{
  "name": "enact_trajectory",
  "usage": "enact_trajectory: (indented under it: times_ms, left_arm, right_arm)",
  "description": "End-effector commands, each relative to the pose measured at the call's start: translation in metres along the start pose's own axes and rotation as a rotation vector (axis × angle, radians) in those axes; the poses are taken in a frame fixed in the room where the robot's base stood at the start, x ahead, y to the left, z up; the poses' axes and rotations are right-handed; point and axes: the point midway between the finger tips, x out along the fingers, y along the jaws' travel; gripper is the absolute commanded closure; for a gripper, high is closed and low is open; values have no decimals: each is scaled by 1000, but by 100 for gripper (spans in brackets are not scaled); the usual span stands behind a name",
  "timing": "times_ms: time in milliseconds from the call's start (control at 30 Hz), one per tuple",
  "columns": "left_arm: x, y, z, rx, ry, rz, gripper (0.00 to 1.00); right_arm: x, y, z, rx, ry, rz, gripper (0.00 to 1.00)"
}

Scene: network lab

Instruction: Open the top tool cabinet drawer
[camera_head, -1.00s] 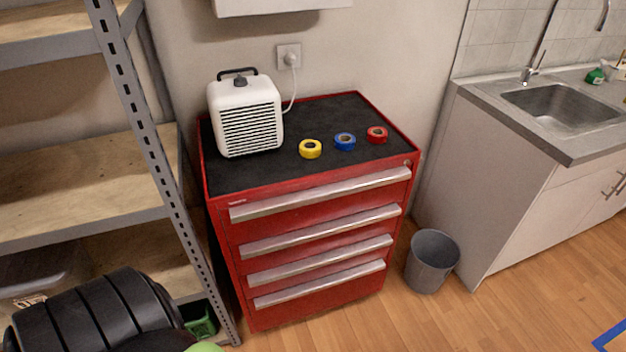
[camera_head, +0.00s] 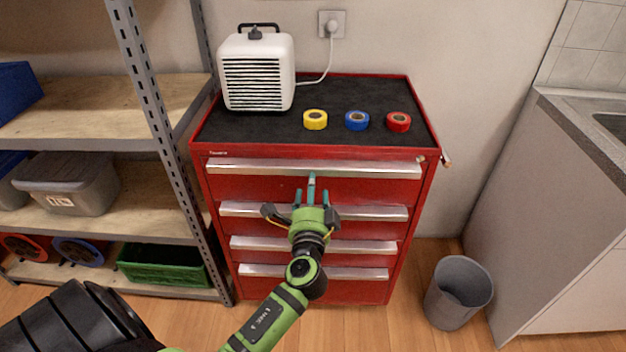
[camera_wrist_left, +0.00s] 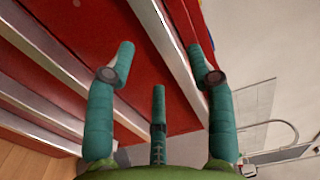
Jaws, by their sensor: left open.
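The red tool cabinet (camera_head: 300,187) stands against the wall with several drawers stacked in its front. The top drawer (camera_head: 250,188) is closed, with a long silver handle (camera_head: 370,170) along its upper edge. My left gripper (camera_head: 308,186) is in front of the top drawer, its teal fingers open and empty, just below the top handle. In the left wrist view, the open fingers (camera_wrist_left: 160,60) point at the red drawer fronts, and a silver handle bar (camera_wrist_left: 165,35) runs between the fingertips. Whether they touch it cannot be told. My right gripper is not in view.
On the cabinet top are a white heater (camera_head: 257,75) and yellow (camera_head: 315,119), blue (camera_head: 357,120) and red (camera_head: 398,121) tape rolls. A metal shelf (camera_head: 150,90) stands close left. A grey bin (camera_head: 458,292) and sink counter (camera_head: 545,200) are right.

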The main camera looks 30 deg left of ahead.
Motion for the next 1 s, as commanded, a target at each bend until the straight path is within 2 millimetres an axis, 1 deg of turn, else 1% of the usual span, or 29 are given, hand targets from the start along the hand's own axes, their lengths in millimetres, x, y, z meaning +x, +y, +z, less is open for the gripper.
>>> enact_trajectory:
  times_ms: [33,100,200,300,433,667,767,800,833,1000]
  left_arm:
    - [10,-3,0,1,0,-1,46]
    - [21,-2,0,0,0,0,46]
    - [35,-1,0,0,0,1,46]
    - [45,0,-1,-1,2,1,46]
    - [51,0,-1,-3,2,3,46]
    - [51,1,-1,-3,3,3,46]
    - [51,1,-1,-3,3,3,82]
    - [51,1,-1,-3,3,4,98]
    - [51,1,-1,-3,3,4,100]
    - [51,2,-1,-4,3,5,100]
  right_arm:
    - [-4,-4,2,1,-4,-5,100]
    - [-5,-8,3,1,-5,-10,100]
    - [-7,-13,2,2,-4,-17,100]
    - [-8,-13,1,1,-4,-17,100]
    - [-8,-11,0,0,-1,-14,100]
    - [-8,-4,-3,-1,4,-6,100]
    - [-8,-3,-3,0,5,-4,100]
    - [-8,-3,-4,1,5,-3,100]
    - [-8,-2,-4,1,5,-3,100]
    - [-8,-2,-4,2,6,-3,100]
